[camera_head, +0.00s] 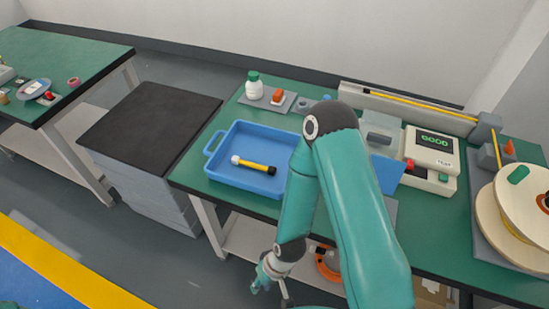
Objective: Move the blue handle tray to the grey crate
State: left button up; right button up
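The blue handle tray (224,176) lies flat on the green worktable, left of centre. A loop handle shows at its left end; its right end is hidden behind my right arm. A yellow and black tool with a white head lies in it. The grey crate (143,186) stands on the floor left of the table, under a black top. My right gripper (272,287) hangs low in front of the table, below the tray and apart from it. It is small and seen at an angle, so its opening is unclear. My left gripper is out of view.
Another green table (70,55) is at far left. Open floor lies before the crate.

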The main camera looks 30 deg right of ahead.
aim_at(158, 126)
jog(key=u, duration=0.15)
jog(key=i, duration=0.25)
jog(key=z, duration=3.1)
jog(key=k, duration=1.65)
jog(key=u, duration=0.9)
jog(key=i, duration=0.9)
jog(key=u, duration=0.2)
